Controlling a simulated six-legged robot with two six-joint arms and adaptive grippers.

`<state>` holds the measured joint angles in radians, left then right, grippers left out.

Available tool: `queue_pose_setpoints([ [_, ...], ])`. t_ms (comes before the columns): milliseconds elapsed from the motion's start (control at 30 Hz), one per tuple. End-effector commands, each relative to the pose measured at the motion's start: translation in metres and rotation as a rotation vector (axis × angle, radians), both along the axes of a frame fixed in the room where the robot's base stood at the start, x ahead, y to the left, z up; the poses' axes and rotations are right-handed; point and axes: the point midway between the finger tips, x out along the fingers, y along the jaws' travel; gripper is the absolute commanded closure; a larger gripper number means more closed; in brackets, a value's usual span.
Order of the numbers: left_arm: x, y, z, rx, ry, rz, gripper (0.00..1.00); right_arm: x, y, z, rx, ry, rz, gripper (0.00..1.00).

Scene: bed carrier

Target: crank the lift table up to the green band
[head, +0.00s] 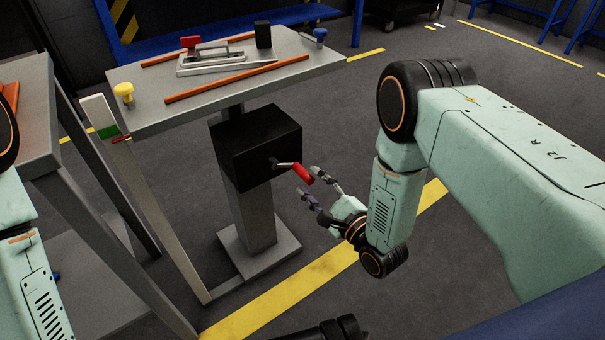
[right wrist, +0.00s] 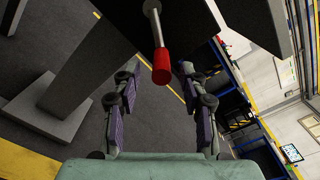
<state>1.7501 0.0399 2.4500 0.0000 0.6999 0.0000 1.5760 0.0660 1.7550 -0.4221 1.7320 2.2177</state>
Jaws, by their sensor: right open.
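The lift table (head: 219,108) has a grey top on a single column. Below the top is a black box (head: 255,147) with a crank ending in a red handle (head: 303,174). The handle also shows in the right wrist view (right wrist: 161,66). My right gripper (head: 309,183) is open, its fingers pointing at the handle. In the right wrist view, the handle appears between the open fingertips (right wrist: 158,72), with gaps on both sides. A pale post at the table's left carries the green band (head: 107,132). A red pointer (head: 121,139) sits near the band's lower edge.
On the top are a grey fixture with a red clamp (head: 190,42), two orange rails, a yellow knob (head: 123,91), a blue knob (head: 320,36) and a black block (head: 263,35). A grey bench (head: 38,160) stands close at left. Open floor lies right of the column.

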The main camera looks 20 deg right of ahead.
Motion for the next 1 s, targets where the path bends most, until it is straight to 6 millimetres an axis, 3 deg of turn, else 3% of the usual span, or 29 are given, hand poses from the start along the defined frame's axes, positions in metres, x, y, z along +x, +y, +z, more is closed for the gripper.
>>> queue_pose_setpoints([
  [100,0.0,0.0,0.0,0.0,0.0,0.0,0.7,-0.023,-0.01,-0.001,0.0,0.005,-0.004,0.57],
  [333,0.0,0.0,0.0,0.0,0.0,0.0,0.7,-0.052,-0.019,-0.001,0.0,0.002,-0.001,0.57],
  [1000,0.0,0.0,0.0,0.0,0.0,0.0,0.7,-0.059,-0.021,0.0,-0.007,-0.002,0.001,0.57],
])
